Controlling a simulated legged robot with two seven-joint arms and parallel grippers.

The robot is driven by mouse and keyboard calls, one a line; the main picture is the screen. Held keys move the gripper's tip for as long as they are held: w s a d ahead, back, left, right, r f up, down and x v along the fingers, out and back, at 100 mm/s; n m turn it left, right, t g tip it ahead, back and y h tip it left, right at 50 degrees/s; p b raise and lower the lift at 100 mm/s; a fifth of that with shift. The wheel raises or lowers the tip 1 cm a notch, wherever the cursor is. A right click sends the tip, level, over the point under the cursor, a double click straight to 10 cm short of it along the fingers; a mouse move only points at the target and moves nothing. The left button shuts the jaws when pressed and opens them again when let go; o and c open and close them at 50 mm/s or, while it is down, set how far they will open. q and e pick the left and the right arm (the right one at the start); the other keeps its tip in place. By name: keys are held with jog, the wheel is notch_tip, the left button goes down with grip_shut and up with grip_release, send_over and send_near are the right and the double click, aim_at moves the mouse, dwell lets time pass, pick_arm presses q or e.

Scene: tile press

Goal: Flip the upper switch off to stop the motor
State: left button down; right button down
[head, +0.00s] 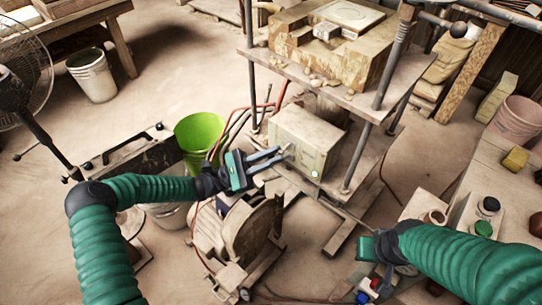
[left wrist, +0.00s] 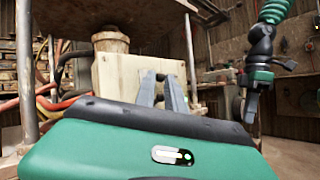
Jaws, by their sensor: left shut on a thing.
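The pale motor control box (head: 308,132) stands on the lower shelf of the press. In the left wrist view the fingers (left wrist: 164,82) meet the box face (left wrist: 125,78). My right gripper (head: 372,262) hangs low at the right, apart from the box; its finger opening is unclear.
The press frame's metal posts (head: 362,155) and upper shelf (head: 345,85) stand close around the box. Red and black hoses run left of it. A green bucket (head: 200,130) stands at the left. A bench with jars (head: 488,206) is at the right.

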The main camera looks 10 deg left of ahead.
pick_arm(q)
jog(key=c, duration=1.4)
grip_release()
jog(key=shift+w+d, duration=0.15)
jog(key=v, duration=1.7)
